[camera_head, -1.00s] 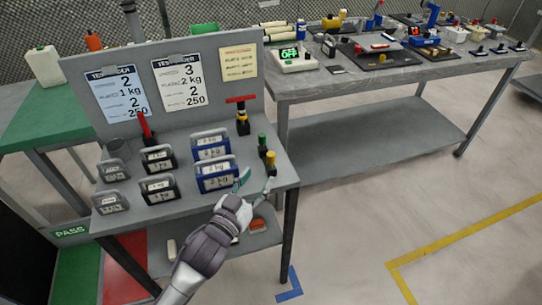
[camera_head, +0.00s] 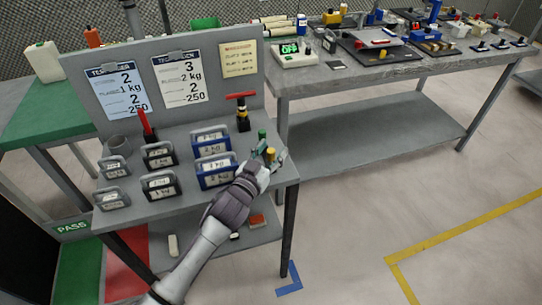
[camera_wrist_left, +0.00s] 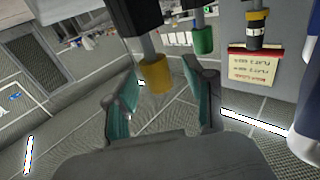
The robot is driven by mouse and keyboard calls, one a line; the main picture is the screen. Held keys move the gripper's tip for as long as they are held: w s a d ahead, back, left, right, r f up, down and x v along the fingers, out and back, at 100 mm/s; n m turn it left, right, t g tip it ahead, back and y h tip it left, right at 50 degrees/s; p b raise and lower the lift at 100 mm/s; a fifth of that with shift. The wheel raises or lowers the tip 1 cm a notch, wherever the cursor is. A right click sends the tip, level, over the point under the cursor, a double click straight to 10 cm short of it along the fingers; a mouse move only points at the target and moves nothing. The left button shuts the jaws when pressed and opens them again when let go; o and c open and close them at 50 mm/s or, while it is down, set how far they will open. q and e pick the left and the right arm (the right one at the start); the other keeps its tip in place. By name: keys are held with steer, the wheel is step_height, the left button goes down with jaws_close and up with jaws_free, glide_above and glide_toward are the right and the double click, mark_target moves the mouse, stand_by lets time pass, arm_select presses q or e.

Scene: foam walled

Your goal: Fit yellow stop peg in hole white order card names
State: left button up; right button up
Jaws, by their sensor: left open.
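The yellow stop peg (camera_head: 270,155) stands at the right edge of the grey bench, with a green peg (camera_head: 262,135) behind it. In the left wrist view the yellow peg (camera_wrist_left: 155,76) is between the spread teal fingers, and the green peg (camera_wrist_left: 204,40) is just outside them. My left gripper (camera_head: 268,153) is open around the yellow peg. Whether a finger touches it, I cannot tell. No hole is clearly visible. My right gripper is out of view.
Weights with handles, blue (camera_head: 215,170) and black (camera_head: 160,186), stand left of the gripper. A red-handled tool (camera_head: 242,110) stands behind, below a yellow card (camera_head: 238,58). A second bench (camera_head: 370,80) with devices stands at the back right. Floor on the right is clear.

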arm_select(q)
jaws_close()
steer(key=shift+r, duration=0.1)
